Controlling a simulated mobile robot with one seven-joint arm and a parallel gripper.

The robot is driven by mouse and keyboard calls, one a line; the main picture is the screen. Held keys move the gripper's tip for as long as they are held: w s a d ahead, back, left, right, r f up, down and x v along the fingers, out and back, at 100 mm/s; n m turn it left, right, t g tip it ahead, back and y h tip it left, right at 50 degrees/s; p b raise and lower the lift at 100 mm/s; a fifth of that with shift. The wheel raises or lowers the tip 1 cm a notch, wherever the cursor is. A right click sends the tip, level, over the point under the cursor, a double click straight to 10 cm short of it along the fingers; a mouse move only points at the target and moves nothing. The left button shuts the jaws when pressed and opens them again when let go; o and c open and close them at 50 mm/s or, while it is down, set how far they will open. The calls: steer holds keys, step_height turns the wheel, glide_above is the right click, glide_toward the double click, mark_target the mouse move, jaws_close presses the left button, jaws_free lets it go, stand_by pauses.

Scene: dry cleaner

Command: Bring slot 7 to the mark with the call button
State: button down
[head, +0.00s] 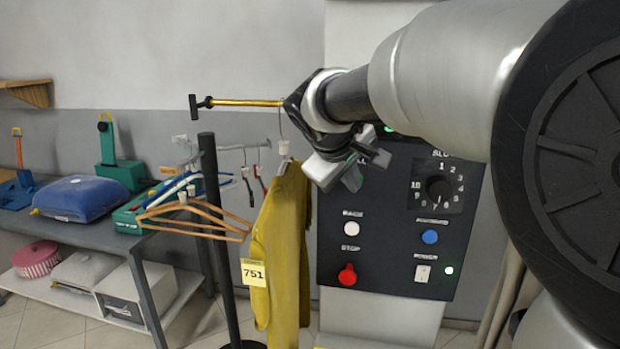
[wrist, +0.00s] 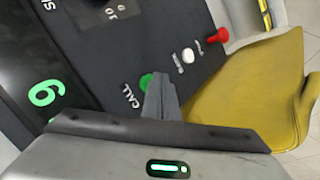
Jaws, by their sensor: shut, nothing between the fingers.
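A dark control panel (head: 335,265) stands right of the hanging clothes. Its dial (head: 439,188) is ringed with numbers; its setting is too small to tell. The green call button (wrist: 147,80) sits beside the word CALL in the wrist view. My gripper (head: 365,165) is shut and empty in front of the panel's upper left. In the wrist view its fingers (wrist: 160,95) overlap the call button; whether they touch it I cannot tell. The display (wrist: 42,93) shows a tilted green digit like a 6. I cannot identify slot 7 or the mark.
A yellow garment (head: 283,250) tagged 751 hangs close left of the panel. Empty hangers (head: 200,220) hang further left. The panel has a white button (head: 351,228), a blue button (head: 430,236) and a red stop button (head: 347,275). A table (head: 100,236) stands at left.

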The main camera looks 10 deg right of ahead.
steer(key=shift+w+d, duration=0.15)
steer(key=shift+w, duration=0.35)
stand_by(0.8)
steer(key=shift+s, duration=0.1)
steer(key=shift+s+a+b, duration=0.2)
steer(key=shift+s+b, duration=0.15)
steer(key=shift+s, duration=0.35)
steer(key=shift+s+a+b, duration=0.25)
steer(key=shift+s+b, duration=0.15)
steer(key=shift+s, duration=0.4)
steer(key=shift+s+a+b, duration=0.3)
steer(key=shift+s+b, duration=0.1)
steer(key=shift+s, duration=0.4)
steer(key=shift+s+a+b, duration=0.25)
steer(key=shift+s+b, duration=0.15)
steer(key=shift+s, duration=0.4)
